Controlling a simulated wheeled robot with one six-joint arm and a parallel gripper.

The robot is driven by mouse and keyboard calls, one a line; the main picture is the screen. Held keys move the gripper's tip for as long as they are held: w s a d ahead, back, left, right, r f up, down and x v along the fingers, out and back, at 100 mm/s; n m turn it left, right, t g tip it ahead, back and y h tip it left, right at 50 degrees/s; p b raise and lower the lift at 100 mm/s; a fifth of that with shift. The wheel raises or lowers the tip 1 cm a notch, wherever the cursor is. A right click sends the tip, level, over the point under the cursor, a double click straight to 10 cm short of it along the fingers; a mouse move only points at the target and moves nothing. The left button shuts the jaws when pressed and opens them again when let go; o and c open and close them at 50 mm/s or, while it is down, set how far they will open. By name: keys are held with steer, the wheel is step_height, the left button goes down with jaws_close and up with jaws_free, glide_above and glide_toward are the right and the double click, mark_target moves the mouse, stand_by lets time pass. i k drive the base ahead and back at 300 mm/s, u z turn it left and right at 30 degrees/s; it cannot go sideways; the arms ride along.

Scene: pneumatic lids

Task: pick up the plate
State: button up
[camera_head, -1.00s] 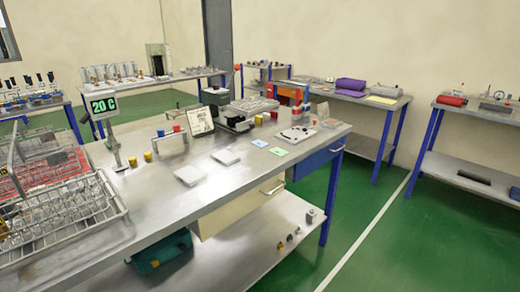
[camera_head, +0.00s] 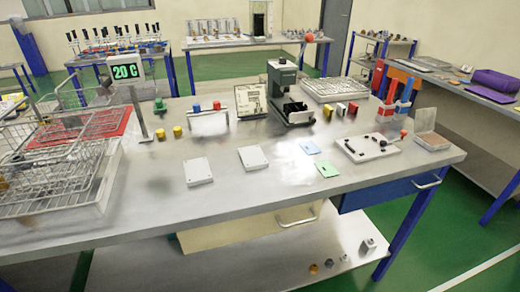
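Two flat light-grey plates lie apart on the metal workbench (camera_head: 150,215). One plate (camera_head: 197,172) is near the middle of the bench. The other plate (camera_head: 253,158) lies to its right and slightly farther back. A larger white plate (camera_head: 352,152) with black parts and a red-tipped handle lies farther right. I cannot tell which of these the task means. My gripper is not in view.
Wire baskets (camera_head: 50,180) fill the bench's left end, beside a "20 C" display (camera_head: 126,72). A small rack (camera_head: 208,122), a black-green device (camera_head: 285,90) and coloured cards (camera_head: 327,169) are nearby. The front strip of the bench is mostly clear.

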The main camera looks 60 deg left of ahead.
mark_target(252, 158)
steer(key=u, duration=0.3)
steer(key=i, duration=0.65)
steer(key=u, duration=1.35)
steer(key=i, duration=0.7)
steer(key=u, duration=0.75)
